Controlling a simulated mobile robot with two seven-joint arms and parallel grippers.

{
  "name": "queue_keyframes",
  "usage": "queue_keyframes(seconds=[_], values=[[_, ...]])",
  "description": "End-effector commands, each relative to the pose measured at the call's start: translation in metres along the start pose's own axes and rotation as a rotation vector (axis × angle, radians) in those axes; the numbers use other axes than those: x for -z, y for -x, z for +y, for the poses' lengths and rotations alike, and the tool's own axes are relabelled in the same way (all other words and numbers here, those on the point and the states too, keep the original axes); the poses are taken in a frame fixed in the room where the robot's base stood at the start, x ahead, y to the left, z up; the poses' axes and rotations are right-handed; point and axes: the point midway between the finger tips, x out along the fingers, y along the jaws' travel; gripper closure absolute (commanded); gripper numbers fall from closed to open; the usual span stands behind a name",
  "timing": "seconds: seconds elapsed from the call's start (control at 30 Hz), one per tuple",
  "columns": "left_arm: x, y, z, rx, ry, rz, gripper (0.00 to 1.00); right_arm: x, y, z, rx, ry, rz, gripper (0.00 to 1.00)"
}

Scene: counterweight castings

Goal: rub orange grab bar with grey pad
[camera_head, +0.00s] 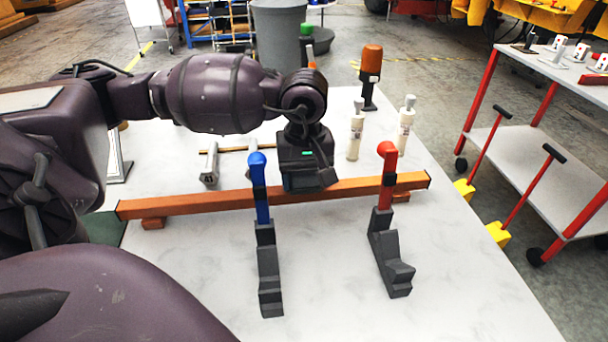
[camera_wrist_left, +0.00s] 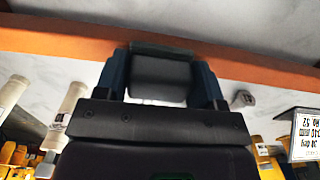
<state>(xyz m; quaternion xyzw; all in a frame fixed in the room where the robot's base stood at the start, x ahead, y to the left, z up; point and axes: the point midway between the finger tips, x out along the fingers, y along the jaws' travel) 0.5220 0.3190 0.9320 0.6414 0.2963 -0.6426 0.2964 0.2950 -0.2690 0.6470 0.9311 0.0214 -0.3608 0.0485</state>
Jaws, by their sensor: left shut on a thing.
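The orange grab bar (camera_head: 210,201) runs across the table from left to right, on low orange feet. In the left wrist view the bar (camera_wrist_left: 60,36) crosses the top of the picture. My left gripper (camera_head: 312,183) reaches over the table and points down at the middle of the bar. It is shut on the grey pad (camera_wrist_left: 162,78), which sits between its two fingers in the left wrist view. The pad's far end overlaps the bar there; I cannot tell whether they touch. In the head view the gripper mostly hides the pad. My right gripper is not in view.
A blue-handled device (camera_head: 268,260) and a red-handled device (camera_head: 388,250) stand close to the bar, either side of my gripper. White bottles (camera_head: 356,135) (camera_head: 406,128) and an orange-topped black item (camera_head: 371,75) stand behind. The front table surface between the devices is clear.

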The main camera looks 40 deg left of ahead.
Motion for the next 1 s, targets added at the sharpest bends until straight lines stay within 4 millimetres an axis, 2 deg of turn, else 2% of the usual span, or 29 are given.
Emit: queue_keyframes(seconds=[0.7, 1.0], values=[[0.0, 0.056, 0.0, -0.005, 0.0, 0.004, 0.59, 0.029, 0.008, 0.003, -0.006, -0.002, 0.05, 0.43], [0.0, 0.059, 0.0, 0.0, 0.0, 0.0, 0.59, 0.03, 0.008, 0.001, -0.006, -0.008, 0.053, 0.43]])
